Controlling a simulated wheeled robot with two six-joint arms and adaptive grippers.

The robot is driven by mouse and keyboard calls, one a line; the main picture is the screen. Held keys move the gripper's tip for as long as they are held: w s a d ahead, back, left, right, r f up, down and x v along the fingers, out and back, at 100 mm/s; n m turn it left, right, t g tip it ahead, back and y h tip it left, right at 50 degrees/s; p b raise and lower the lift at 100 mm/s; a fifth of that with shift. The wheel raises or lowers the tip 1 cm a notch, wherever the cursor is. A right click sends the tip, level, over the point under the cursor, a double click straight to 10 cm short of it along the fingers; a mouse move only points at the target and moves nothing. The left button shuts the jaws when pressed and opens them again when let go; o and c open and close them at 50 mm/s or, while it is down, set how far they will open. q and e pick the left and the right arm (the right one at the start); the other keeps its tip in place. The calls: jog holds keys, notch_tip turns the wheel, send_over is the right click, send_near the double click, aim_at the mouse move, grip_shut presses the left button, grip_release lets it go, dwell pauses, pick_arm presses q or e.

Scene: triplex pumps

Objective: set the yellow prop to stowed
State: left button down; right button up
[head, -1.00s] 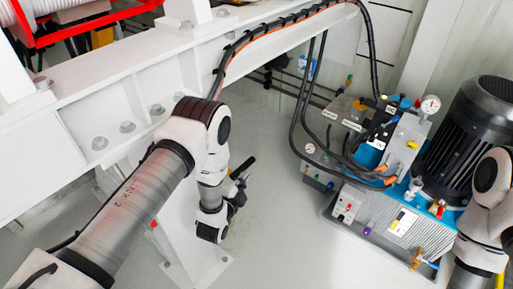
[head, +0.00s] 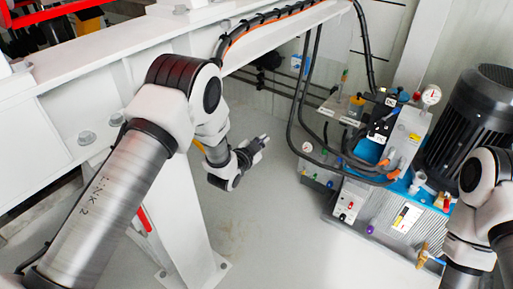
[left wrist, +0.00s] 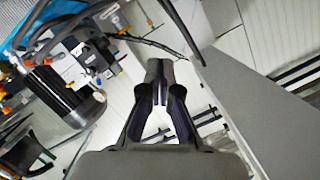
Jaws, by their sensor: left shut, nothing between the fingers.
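No part that I can surely name as the yellow prop shows. A small yellow strip (head: 198,144) shows beside my left arm in the head view, mostly hidden by it; I cannot tell whether it is the prop. My left gripper (head: 263,140) is shut and empty, held in the open space right of the white beam's leg, its tips pointing up and right. Its closed fingers also show in the left wrist view (left wrist: 158,72). My right gripper is not in view; only part of my right arm shows at the right edge.
A white steel beam (head: 110,80) with bolts runs across the upper left, with a white leg (head: 178,215) below. A hydraulic unit (head: 385,210) with hoses, gauge and black motor (head: 482,115) stands at right. Grey floor (head: 265,230) between is clear.

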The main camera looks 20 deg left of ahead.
pick_arm(q)
jog(key=a+f, duration=0.1)
jog(key=w+a+f+b, duration=0.1)
jog(key=f, duration=0.1)
jog(key=shift+w+f, duration=0.2)
jog(key=shift+f, duration=0.1)
